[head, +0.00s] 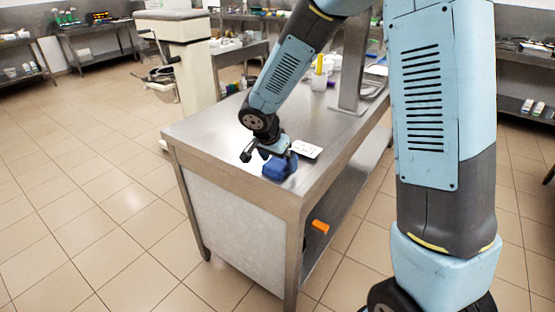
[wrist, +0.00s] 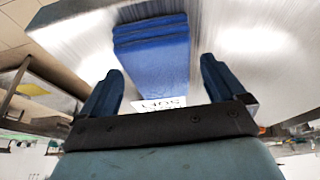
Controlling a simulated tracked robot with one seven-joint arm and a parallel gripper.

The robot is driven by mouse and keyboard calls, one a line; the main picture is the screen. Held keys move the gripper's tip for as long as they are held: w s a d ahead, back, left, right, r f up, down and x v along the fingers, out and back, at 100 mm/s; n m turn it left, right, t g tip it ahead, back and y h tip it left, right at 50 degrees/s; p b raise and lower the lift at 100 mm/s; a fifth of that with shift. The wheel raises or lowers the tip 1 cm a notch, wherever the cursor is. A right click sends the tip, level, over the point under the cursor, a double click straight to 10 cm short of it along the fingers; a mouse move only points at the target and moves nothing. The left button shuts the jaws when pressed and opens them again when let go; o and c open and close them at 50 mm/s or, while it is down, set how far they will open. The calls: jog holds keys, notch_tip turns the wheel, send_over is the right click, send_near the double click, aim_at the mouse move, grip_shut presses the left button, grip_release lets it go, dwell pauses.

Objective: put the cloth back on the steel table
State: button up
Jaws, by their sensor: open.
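The blue folded cloth (head: 279,167) rests on the near end of the steel table (head: 215,128), close to its front edge. In the wrist view the cloth (wrist: 152,52) lies in layers on the brushed steel top (wrist: 240,50), ahead of and between the two fingers. My gripper (head: 262,153) is just above and beside the cloth in the head view. In the wrist view my gripper (wrist: 158,85) is open, its fingers apart on either side, with nothing between them that I can see gripped. Whether a finger touches the cloth cannot be told.
A white card with lettering (head: 306,149) lies right of the cloth; it also shows in the wrist view (wrist: 160,104). A steel post (head: 352,65) and a white cup with yellow items (head: 319,80) stand farther back. An orange object (head: 320,226) is on the lower shelf.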

jog(key=v, duration=1.2)
jog(key=s+d+r+n, duration=0.2)
jog(key=s+d+r, duration=0.25)
jog(key=d, duration=0.25)
jog(key=s+d+r+n, duration=0.1)
jog(key=s+d+r, duration=0.35)
jog(key=d, duration=0.25)
jog(key=s+d+r+n+t+y, duration=0.1)
jog(key=s+d+n, duration=0.1)
jog(key=s+d, duration=0.2)
jog(key=s+d+r+n+t+y, duration=0.1)
jog(key=s+d+r+n, duration=0.1)
jog(key=s, duration=0.6)
jog(key=shift+s+d+n+y, duration=0.2)
jog(key=shift+d+n+y, duration=0.15)
jog(key=shift+d, duration=0.55)
jog(key=shift+r, duration=0.15)
